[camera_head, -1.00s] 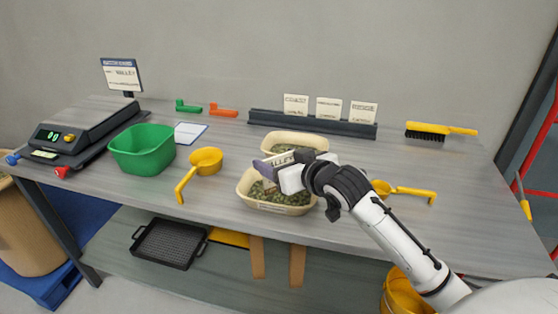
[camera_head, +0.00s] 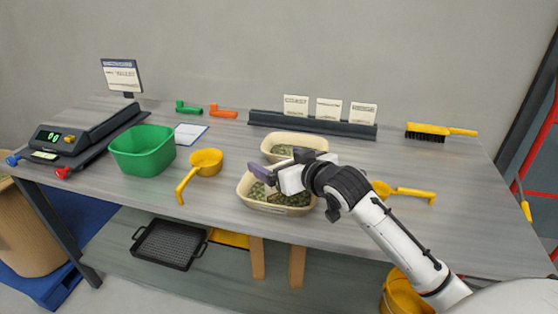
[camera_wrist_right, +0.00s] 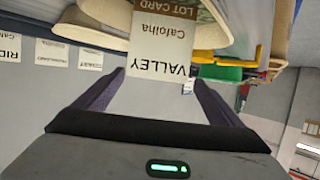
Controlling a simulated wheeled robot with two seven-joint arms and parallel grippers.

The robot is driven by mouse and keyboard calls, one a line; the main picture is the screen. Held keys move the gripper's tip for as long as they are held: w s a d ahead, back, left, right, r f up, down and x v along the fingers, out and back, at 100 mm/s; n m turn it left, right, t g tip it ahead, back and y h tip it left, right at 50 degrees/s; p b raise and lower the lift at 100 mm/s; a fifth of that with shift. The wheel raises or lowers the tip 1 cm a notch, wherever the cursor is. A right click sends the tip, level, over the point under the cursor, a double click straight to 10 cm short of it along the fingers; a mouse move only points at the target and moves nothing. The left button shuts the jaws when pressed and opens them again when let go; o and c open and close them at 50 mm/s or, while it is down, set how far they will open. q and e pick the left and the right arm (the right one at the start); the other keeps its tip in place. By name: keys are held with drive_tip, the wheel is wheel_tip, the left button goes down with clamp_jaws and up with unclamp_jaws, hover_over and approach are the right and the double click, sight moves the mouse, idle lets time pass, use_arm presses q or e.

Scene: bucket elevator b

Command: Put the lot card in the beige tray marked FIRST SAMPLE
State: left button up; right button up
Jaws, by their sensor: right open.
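The lot card (camera_wrist_right: 163,45), a white card with a brown band reading LOT CARD, VALLEY, shows upside down in the right wrist view. It is just beyond and between the spread fingers of my right gripper (camera_wrist_right: 155,98) and overlaps a beige tray (camera_wrist_right: 242,38). In the head view my right gripper (camera_head: 262,182) is open over the near beige tray (camera_head: 275,209), which holds green-brown material. The card is not clear there, and whether it touches the tray bottom cannot be told. The near tray's front label is too small to read. My left gripper is out of view.
A second beige tray (camera_head: 300,138) stands right behind the near one. Yellow scoops (camera_head: 206,161) (camera_head: 382,189) lie left and right of the trays.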

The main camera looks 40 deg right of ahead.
wheel_tip(320, 180, up, 7)
drive_tip(key=p, duration=0.6)
drive_tip(key=shift+f, duration=0.15)
